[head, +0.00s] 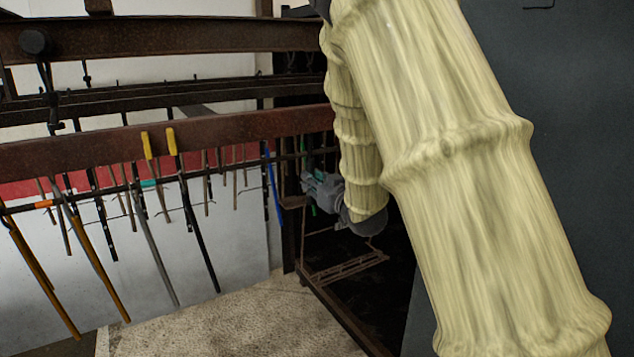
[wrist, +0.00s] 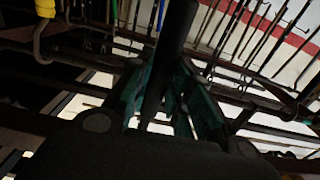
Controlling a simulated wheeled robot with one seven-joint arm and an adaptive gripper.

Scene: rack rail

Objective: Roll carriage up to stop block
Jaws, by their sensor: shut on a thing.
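My gripper (head: 318,188) is at the right end of the rack, beside a dark upright post, partly hidden by my arm. In the wrist view its teal fingers (wrist: 165,95) are shut on a dark round bar (wrist: 178,35), which runs away from the camera between them. I cannot tell whether this bar is part of the carriage. The rusty rail (head: 170,140) runs across the head view and ends near my gripper. Neither carriage nor stop block can be clearly made out.
Several tools with yellow, orange and blue handles hang below the rail, including a yellow-handled tool (head: 172,142). A black round knob (head: 36,42) with a hanging part sits on the upper beam at left. A thin wire frame (head: 345,268) is below my gripper. Speckled floor (head: 230,320) is clear.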

